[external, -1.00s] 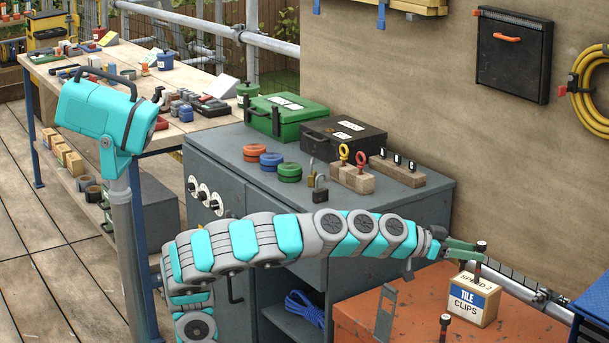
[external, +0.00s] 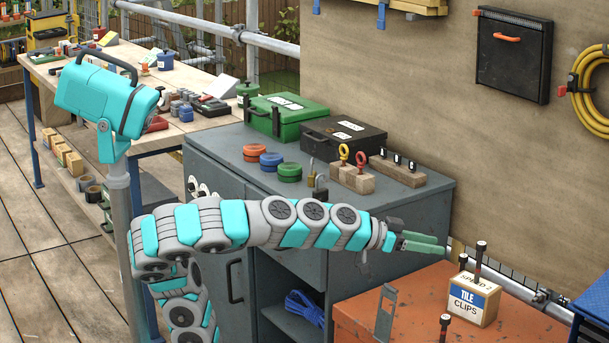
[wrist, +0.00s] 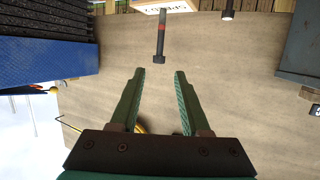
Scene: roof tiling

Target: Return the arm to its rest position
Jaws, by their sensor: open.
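My arm (external: 290,224) reaches to the right, past the front of the grey cabinet, with its lower links bent at the left. My gripper (external: 446,245) has green fingers pointing right, above the orange-red box and left of the tile clips box. In the wrist view my gripper (wrist: 160,72) is open, with nothing between its two green fingers. A dark peg with a red band (wrist: 159,42) shows beyond the fingertips, apart from them.
The tile clips box (external: 473,299) stands on the orange-red surface (external: 405,310) with dark pegs near it. The grey cabinet (external: 415,208) carries cases, coloured discs and padlocks. A teal lamp head (external: 95,105) on a pole stands at the left. A blue stack (wrist: 45,45) shows in the wrist view.

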